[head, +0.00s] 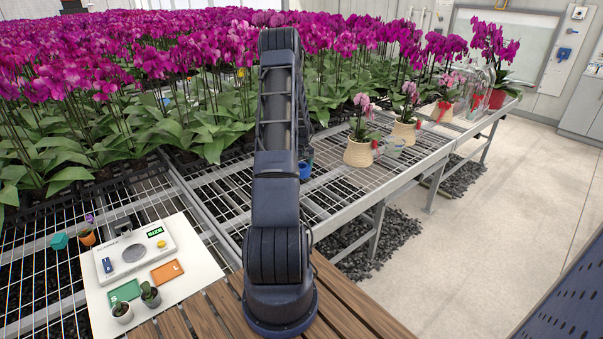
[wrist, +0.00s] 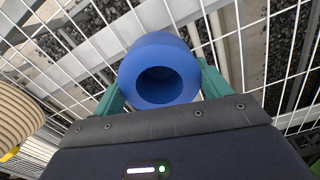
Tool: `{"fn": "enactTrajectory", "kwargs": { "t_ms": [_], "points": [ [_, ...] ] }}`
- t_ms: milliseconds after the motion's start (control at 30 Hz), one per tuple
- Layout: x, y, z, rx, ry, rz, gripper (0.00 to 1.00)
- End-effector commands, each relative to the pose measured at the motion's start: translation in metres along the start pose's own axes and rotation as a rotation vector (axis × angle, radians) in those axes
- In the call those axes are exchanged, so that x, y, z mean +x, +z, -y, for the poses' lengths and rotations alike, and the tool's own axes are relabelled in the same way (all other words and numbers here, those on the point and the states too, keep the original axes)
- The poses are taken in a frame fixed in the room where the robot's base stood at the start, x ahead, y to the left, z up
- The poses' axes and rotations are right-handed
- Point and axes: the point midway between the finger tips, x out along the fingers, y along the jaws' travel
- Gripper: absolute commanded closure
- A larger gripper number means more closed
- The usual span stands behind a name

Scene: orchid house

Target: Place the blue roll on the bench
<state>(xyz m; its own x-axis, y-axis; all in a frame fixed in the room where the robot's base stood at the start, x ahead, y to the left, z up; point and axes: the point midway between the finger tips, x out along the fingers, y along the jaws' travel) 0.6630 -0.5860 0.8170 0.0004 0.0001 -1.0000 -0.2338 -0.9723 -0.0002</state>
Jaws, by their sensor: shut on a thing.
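The blue roll (wrist: 158,52), a thick ring with a dark hole, sits between the teal fingers of my gripper (wrist: 160,82) in the wrist view. The fingers are shut on its sides. The white wire-mesh bench (head: 350,192) lies below it and also fills the wrist view (wrist: 65,65). I cannot tell whether the roll touches the mesh. In the head view a bit of the blue roll (head: 305,170) shows just right of my arm, which hides my gripper.
A woven pot (head: 359,153) with an orchid stands right of the roll. Further pots and a glass cloche (head: 476,92) stand along the bench. Dense orchids fill the back left. A white board (head: 150,262) with a scale, trays and small plants lies at the left. Bare mesh lies nearer me.

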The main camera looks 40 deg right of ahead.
Motion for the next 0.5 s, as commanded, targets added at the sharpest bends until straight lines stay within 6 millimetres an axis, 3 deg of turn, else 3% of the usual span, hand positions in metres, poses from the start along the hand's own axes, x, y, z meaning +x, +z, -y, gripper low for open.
{"fn": "enactTrajectory", "kwargs": {
  "t_ms": [167, 500],
  "points": [
    [0.022, 0.0, 0.0, 0.0, 0.0, 0.0, 0.54],
    [0.025, 0.0, 0.0, 0.0, 0.0, 0.0, 0.54]
  ]
}}
